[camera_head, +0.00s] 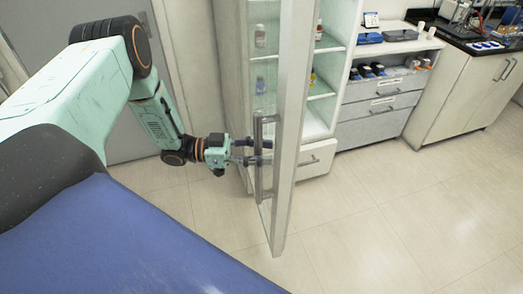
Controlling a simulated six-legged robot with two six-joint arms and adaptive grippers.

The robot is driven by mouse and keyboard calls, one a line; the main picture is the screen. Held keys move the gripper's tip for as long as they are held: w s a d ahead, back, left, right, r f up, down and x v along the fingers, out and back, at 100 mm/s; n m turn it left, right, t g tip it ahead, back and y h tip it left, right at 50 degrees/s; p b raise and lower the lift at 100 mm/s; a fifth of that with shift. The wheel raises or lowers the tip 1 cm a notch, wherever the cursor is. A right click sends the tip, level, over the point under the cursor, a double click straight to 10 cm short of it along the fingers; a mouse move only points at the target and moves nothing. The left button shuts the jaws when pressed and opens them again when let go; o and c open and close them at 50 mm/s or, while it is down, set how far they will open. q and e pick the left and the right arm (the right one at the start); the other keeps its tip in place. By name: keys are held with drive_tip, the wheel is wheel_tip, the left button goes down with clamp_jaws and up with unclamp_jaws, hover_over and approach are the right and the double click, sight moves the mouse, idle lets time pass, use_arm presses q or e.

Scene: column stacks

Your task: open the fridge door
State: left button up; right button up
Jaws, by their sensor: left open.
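The fridge (319,121) is a white cabinet with shelves holding a few bottles. Its glass door (286,150) stands swung open toward me, seen nearly edge-on. The door has a long vertical metal handle (258,180) on its left face. My left gripper (262,152) is at the handle's height with its fingers open, one above the other. The fingers overlap the handle's upper part in the picture. I cannot tell whether they touch it. My right gripper is not in view.
Right of the fridge stands a drawer unit (380,110) with boxes on it, then a white cabinet (465,95) with a dark top. A grey door (135,130) is behind my left arm. The tiled floor (400,220) in front is clear.

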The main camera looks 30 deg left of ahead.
use_arm(q)
drive_tip(key=shift+s+d, duration=0.1)
drive_tip(key=shift+s+a, duration=0.1)
drive_tip(key=shift+a, duration=0.1)
drive_tip(key=v, duration=1.1)
drive_tip(key=shift+a, duration=0.3)
drive_tip(key=shift+s+r, duration=0.1)
drive_tip(key=shift+s, duration=0.05)
